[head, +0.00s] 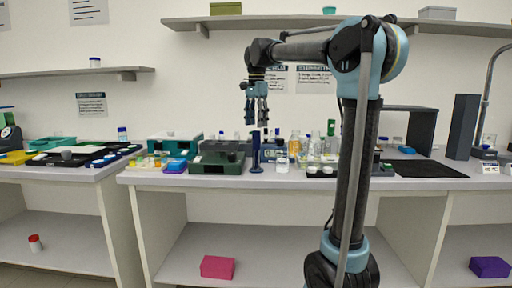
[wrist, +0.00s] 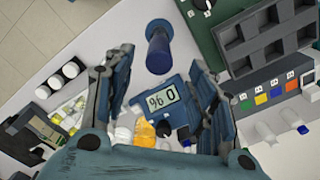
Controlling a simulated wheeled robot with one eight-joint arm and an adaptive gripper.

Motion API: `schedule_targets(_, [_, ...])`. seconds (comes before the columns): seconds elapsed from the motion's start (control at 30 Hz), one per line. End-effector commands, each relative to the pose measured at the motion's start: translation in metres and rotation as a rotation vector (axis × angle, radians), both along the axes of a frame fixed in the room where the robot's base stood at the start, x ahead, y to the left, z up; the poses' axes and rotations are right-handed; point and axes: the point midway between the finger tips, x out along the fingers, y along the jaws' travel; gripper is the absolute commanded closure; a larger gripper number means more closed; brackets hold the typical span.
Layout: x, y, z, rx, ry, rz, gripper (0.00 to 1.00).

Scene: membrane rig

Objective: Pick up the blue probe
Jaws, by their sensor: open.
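A dark blue upright piece with a round foot, which looks like the blue probe (head: 256,153), stands near the bench's front edge in the head view. In the wrist view the blue probe (wrist: 158,50) appears as a short cylinder at top centre. My gripper (head: 262,118) points down above the bench, above and apart from the probe. In the wrist view my gripper (wrist: 162,72) is open, with empty fingers on either side of the display.
A dark green box (head: 218,158) stands left of the probe. Bottles, including an orange one (head: 294,146), and small jars crowd its right and back. A dark grey slotted rack (wrist: 262,45) lies close by in the wrist view. Bare bench borders the front edge.

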Motion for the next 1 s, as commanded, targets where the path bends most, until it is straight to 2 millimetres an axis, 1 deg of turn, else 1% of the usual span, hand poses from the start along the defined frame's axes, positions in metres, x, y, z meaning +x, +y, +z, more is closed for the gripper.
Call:
schedule_targets(0.03, [0.0, 0.0, -0.009, 0.0, 0.0, 0.0, 0.48])
schedule_targets(0.1, [0.0, 0.0, -0.019, 0.0, 0.0, 0.0, 0.48])
schedule_targets(0.2, [0.0, 0.0, -0.029, 0.0, 0.0, 0.0, 0.48])
schedule_targets(0.43, [0.001, -0.001, -0.042, 0.0, 0.0, 0.0, 0.48])
schedule_targets(0.73, [0.002, -0.003, -0.079, 0.0, 0.0, 0.0, 0.48])
schedule_targets(0.83, [0.002, -0.003, -0.085, 0.0, 0.0, 0.0, 0.48])
schedule_targets(1.0, [0.002, -0.003, -0.087, 0.0, 0.0, 0.0, 0.48])
